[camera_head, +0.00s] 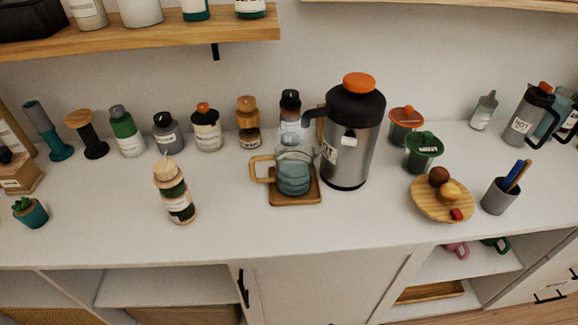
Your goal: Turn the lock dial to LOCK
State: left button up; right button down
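A large steel jug (351,145) with a black top and handle stands upright at the middle of the counter. A round orange cap (359,83) sits on top of it and is the most dial-like part in view. No LOCK marking can be read on it, and I cannot tell which way it is turned. A small white label (328,153) on the jug's side is too small to read. Neither of my grippers is in view.
A glass cup (293,178) on a wooden coaster (296,199) stands close at the jug's left. A green-lidded jar (422,152) and a wooden plate (427,204) with small items are to its right. A striped bottle (174,191) stands farther left. The counter's front is mostly clear.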

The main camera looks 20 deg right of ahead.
aim_at(349, 138)
jog(key=z, duration=1.55)
jog(key=k, duration=0.5)
jog(key=u, duration=1.1)
